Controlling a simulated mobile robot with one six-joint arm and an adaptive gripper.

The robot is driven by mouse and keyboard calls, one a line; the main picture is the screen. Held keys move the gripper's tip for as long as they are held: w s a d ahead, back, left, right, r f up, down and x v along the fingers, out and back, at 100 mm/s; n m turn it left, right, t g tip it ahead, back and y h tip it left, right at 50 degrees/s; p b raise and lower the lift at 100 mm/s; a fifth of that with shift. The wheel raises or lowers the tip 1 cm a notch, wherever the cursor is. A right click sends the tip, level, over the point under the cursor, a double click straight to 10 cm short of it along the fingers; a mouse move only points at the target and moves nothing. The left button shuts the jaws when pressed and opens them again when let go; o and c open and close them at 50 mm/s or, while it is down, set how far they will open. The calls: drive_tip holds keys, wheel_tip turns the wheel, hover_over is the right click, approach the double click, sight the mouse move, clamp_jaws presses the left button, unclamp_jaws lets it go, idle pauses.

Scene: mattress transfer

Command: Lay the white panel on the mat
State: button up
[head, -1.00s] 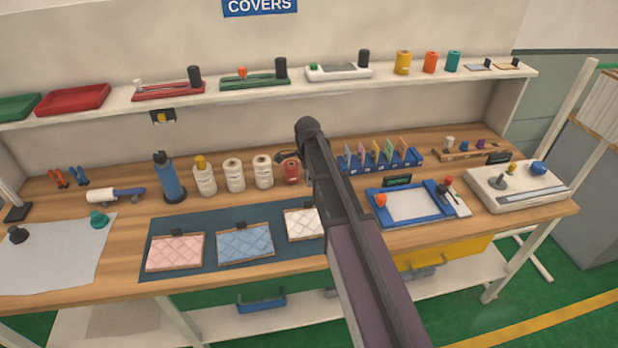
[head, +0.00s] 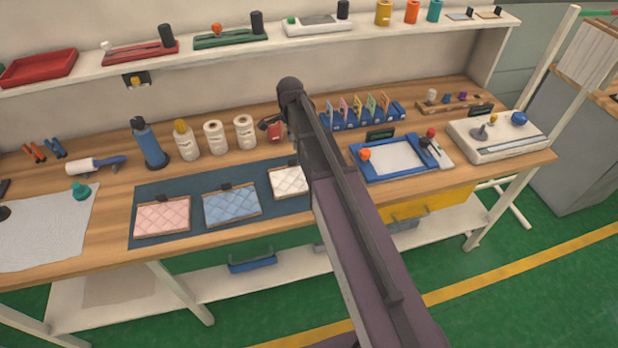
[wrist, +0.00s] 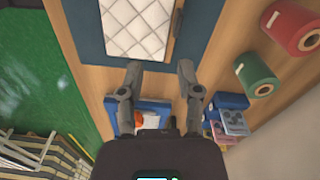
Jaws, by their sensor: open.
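The white quilted panel (head: 288,183) lies on the dark blue mat (head: 190,182), at its right end, with a dark clip at its back edge. My arm hides the area just right of it. In the wrist view the white panel (wrist: 135,25) lies at the top on the mat (wrist: 86,30). My gripper (wrist: 159,68) is open and empty, its fingertips apart, appearing just short of the panel's edge in that picture. In the head view my gripper's fingers cannot be made out.
A pink panel (head: 162,217) and a blue panel (head: 231,205) lie left on the same mat. Behind stand white spools (head: 215,137) and a red spool (head: 277,132). A blue-framed tray (head: 360,172) is to the right. A shelf (head: 200,55) runs above.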

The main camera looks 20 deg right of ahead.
drive_tip(key=s+n, duration=1.5)
drive_tip(key=s, duration=0.5)
drive_tip(key=shift+d+n, duration=0.35)
drive_tip(key=shift+n, duration=0.05)
